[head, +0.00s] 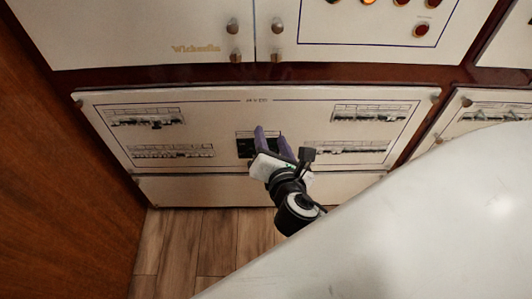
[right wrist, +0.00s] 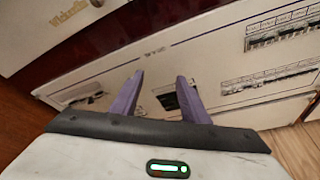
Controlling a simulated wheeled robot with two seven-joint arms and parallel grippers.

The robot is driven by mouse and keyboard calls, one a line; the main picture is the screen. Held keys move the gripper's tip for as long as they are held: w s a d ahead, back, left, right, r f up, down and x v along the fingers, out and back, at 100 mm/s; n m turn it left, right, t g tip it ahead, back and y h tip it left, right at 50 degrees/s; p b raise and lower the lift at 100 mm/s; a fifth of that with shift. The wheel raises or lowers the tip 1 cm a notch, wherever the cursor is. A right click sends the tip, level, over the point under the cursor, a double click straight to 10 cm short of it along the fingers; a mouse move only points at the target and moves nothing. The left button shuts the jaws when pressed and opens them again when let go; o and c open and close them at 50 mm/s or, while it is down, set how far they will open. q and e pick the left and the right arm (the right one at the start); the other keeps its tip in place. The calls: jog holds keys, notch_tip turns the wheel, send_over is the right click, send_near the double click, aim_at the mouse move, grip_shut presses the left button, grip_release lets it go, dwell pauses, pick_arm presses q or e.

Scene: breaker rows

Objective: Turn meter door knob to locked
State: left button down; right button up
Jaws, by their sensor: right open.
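My right gripper (head: 272,142) is open in front of the cream breaker panel (head: 230,112). Its two purple fingers are apart and point at the small dark meter window (head: 243,146) in the panel's middle. In the right wrist view the fingers of this gripper (right wrist: 161,95) stand on either side of a dark block, the meter (right wrist: 168,101), with nothing held. I cannot make out the meter door knob; the fingers and gripper body cover part of the meter. My left gripper is not in view.
Breaker rows (head: 145,117) flank the meter on both sides. Metal latches (head: 234,26) and a red lamp (head: 421,30) are on the cabinet above. A wooden wall (head: 60,170) closes the left side. Wooden floor (head: 190,240) lies below the panel.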

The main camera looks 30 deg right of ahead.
jog(key=s+a+f+m+g+y+b, duration=0.1)
jog(key=s+a+f+m+y, duration=0.1)
jog(key=f, duration=0.6)
jog(key=s+a+f+m+g+y+b, duration=0.2)
jog(key=s+a+f+m+y, duration=0.1)
jog(key=s+f+m, duration=0.3)
jog(key=shift+a+f+m, duration=0.9)
jog(key=shift+f+m, duration=0.25)
jog(key=shift+m, duration=0.45)
jog(key=s+a+f+m+g+y, duration=0.1)
jog(key=s+a+f+m+y, duration=0.2)
jog(key=s+f+m, duration=0.2)
jog(key=s+m, duration=0.3)
jog(key=m, duration=0.3)
jog(key=shift+f+g, duration=0.25)
jog(key=shift+g, duration=0.05)
jog(key=shift+a, duration=0.1)
